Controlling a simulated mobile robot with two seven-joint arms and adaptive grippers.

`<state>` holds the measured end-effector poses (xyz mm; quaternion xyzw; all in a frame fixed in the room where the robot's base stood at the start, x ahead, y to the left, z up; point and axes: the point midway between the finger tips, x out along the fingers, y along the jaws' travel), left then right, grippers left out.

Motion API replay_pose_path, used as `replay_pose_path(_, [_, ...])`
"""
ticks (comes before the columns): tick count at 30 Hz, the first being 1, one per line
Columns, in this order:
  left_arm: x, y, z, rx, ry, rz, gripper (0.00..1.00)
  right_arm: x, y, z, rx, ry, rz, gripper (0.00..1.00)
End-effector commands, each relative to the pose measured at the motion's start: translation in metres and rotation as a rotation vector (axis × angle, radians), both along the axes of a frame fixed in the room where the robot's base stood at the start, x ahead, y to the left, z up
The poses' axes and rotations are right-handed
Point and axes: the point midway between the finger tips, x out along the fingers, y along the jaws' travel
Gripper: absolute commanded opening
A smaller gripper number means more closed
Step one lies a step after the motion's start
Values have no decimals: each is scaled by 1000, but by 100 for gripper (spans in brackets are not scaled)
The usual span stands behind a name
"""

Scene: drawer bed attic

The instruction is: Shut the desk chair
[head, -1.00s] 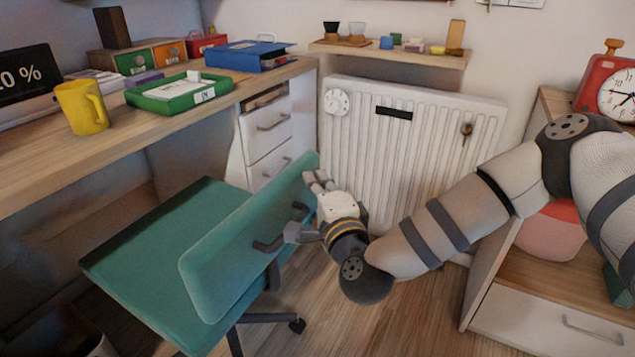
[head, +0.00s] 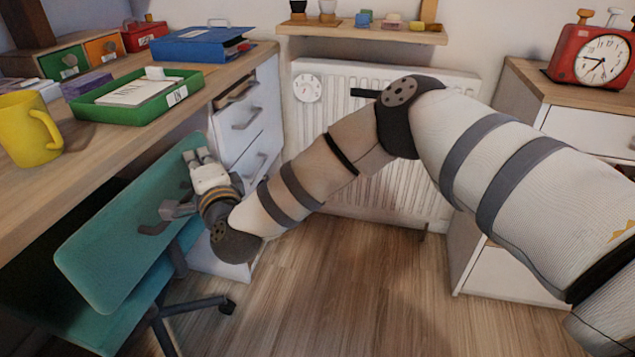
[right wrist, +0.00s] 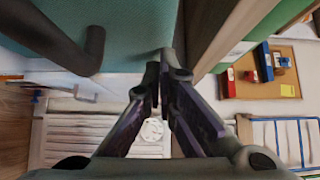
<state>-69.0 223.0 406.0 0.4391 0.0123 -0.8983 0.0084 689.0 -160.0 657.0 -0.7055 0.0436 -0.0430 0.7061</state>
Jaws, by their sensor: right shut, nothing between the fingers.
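The teal desk chair (head: 125,245) stands at the desk (head: 40,180) on the left. Its seat is mostly under the desktop and its backrest is close to the desk's front edge. My right gripper (head: 195,157) is shut and empty against or very near the back of the backrest, by its right end; contact is hard to tell. In the right wrist view the shut fingers (right wrist: 163,75) reach toward the teal backrest (right wrist: 130,25), with a dark bracket of the chair at left. My left gripper is not in view.
White drawers (head: 245,125) stand right of the chair, below the desktop. A yellow mug (head: 25,130) and a green tray (head: 135,98) are on the desk. A radiator (head: 390,190) is behind my arm. A cabinet (head: 530,120) is at right. The middle floor is clear.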

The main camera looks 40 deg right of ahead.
Motion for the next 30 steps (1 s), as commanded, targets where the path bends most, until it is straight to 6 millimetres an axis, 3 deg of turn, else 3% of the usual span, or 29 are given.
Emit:
replay_pose_path(9, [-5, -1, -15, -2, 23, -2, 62, 31, 24, -2, -1, 0, 0, 0])
replay_pose_path(30, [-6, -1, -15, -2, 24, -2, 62, 35, 28, 2, 0, -4, 3, 0])
